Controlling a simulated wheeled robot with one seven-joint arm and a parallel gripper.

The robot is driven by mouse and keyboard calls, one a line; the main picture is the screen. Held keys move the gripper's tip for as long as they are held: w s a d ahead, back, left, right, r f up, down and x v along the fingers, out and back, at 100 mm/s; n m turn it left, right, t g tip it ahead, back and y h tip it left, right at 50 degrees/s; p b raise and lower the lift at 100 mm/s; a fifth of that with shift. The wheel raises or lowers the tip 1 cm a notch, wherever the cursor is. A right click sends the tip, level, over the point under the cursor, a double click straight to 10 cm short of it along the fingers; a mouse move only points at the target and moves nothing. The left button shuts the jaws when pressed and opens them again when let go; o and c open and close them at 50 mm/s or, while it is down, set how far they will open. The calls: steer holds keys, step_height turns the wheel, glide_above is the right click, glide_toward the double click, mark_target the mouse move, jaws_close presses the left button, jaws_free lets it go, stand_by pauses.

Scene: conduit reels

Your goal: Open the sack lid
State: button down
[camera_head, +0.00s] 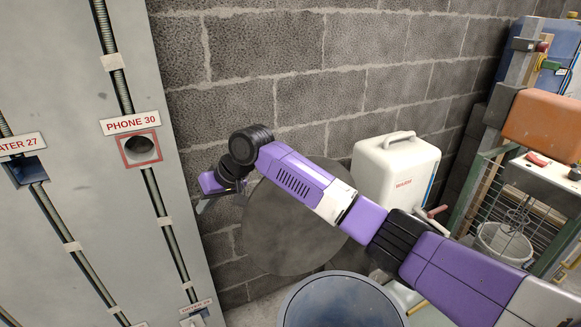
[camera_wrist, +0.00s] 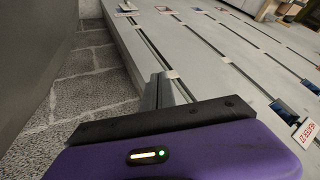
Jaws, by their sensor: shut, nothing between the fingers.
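A large round grey lid (camera_head: 290,235) stands steeply raised behind the rim of a blue round bin (camera_head: 340,302) in the head view. The bin's mouth is uncovered, and its lower part is cut off by the frame. My arm crosses in front of the lid's upper part and hides some of it. My gripper (camera_head: 203,206) is at the lid's left, between the lid and the grey panel. In the wrist view its fingers (camera_wrist: 160,88) are shut and empty. A dark grey flat surface (camera_wrist: 35,50), likely the lid, fills the left edge there, apart from the fingers.
A grey panel (camera_head: 75,220) with conduits and a "PHONE 30" socket (camera_head: 141,149) stands close to the left of my gripper. A block wall (camera_head: 330,90) is behind. A white container (camera_head: 393,168) and a rack with an orange box (camera_head: 543,124) stand at right.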

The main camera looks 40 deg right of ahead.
steer(key=s+d+r+m+g+h+b, duration=0.1)
steer(key=s+d+r+h, duration=0.1)
steer(key=d+r, duration=0.45)
steer(key=s+d+r+m+g+h, duration=0.1)
steer(key=d+r, duration=0.3)
steer(key=d, duration=0.6)
steer(key=s+d+r+m+g+h+b, duration=0.1)
steer(key=s+d+r+h, duration=0.1)
steer(key=d+r, duration=0.45)
step_height(320, 180, down, 11)
steer(key=s+d+p, duration=0.1)
steer(key=shift+p, duration=0.35)
